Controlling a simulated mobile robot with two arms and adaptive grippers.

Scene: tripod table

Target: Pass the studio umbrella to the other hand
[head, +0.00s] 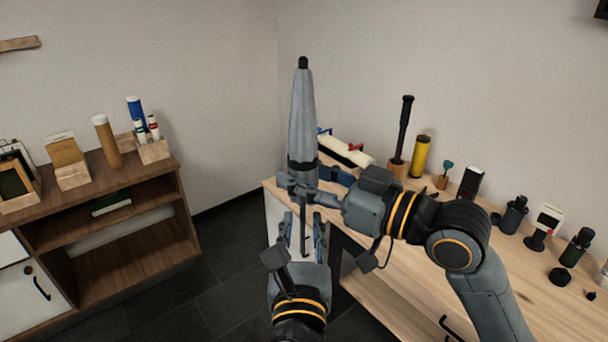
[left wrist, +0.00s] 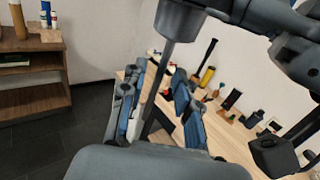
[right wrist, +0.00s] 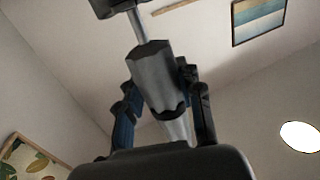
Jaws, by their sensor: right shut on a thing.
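The studio umbrella (head: 302,115), grey with a dark tip and dark band, stands upright, its canopy closed. My right gripper (head: 306,190) is shut on it near the lower end of the canopy. In the right wrist view the umbrella (right wrist: 158,85) lies between the fingers of my right gripper (right wrist: 160,95). My left gripper (head: 304,228) is below, pointing up, with its fingers apart on both sides of the thin shaft. In the left wrist view the shaft (left wrist: 150,95) passes between the open fingers of my left gripper (left wrist: 157,85), with gaps visible.
A wooden workbench (head: 465,225) at the right holds a yellow cylinder (head: 420,157), a white roll (head: 344,150) and several small dark items. A brown shelf (head: 110,180) with tubes and boxes stands at the left. Dark floor (head: 190,270) is clear between them.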

